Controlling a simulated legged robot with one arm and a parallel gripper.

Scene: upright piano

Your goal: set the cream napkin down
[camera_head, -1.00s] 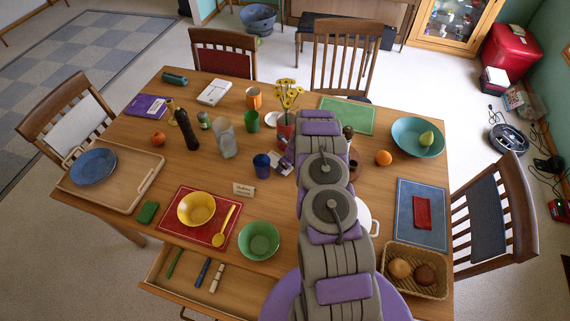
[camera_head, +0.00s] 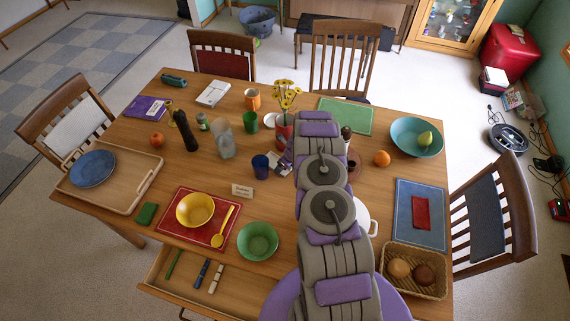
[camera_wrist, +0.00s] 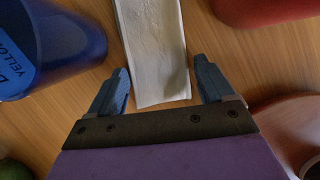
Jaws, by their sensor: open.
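The cream napkin (camera_wrist: 153,45) is a pale, flat folded strip in the wrist view, lying on the wooden table top. Its near end lies between the two blue fingers of my gripper (camera_wrist: 160,80), with wood showing on both sides of it. My gripper is open, and neither finger touches the napkin. The far end of the napkin runs out of the top of the wrist view. In the head view my gripper (camera_head: 286,161) is low over the table beside the blue cup, and my arm hides much of that spot.
A red vase (camera_head: 284,133) with yellow flowers stands just behind. A clear glass (camera_head: 226,142), green cup (camera_head: 251,122) and name card (camera_head: 242,191) are nearby.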

